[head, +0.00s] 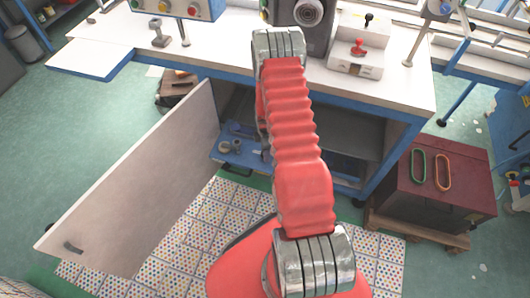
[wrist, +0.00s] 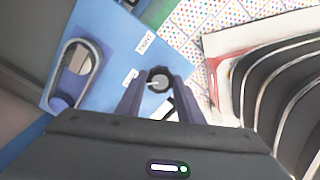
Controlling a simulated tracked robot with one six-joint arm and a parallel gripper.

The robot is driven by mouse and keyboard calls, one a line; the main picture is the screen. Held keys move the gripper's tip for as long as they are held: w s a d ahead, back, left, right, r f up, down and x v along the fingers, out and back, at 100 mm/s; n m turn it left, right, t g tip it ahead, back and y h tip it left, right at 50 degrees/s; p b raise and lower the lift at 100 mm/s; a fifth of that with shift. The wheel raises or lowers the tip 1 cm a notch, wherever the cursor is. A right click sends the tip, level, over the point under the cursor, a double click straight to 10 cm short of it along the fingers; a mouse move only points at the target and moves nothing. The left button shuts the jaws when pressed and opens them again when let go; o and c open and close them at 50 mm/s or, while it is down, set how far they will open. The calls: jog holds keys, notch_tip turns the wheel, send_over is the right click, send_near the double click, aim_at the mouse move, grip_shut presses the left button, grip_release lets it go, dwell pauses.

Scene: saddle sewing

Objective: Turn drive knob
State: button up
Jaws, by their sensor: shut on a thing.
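A small round dark knob (wrist: 158,74) with a pale mark on its face shows in the wrist view, at the edge of a blue panel (wrist: 105,35). I take it to be the drive knob. My gripper (wrist: 158,84) has its two dark fingers on either side of this knob, shut on it. In the head view my gripper is hidden behind my red arm, and I cannot make out the knob there. The blue panel shows low in the open cabinet (head: 240,150), left of my arm.
A grey oval fitting (wrist: 75,72) sits on the panel to the left. The cabinet door (head: 140,185) stands open at left. The white worktop (head: 395,85) is above. A dark red box (head: 440,195) stands at right. Patterned floor tiles (head: 215,215) lie in front.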

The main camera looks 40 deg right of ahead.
jog(key=shift+s+n, duration=0.1)
jog(key=shift+n, duration=1)
jog(key=o, duration=1.1)
jog(key=shift+c, duration=0.2)
notch_tip(320, 180, up, 14)
jog(key=shift+f, duration=0.15)
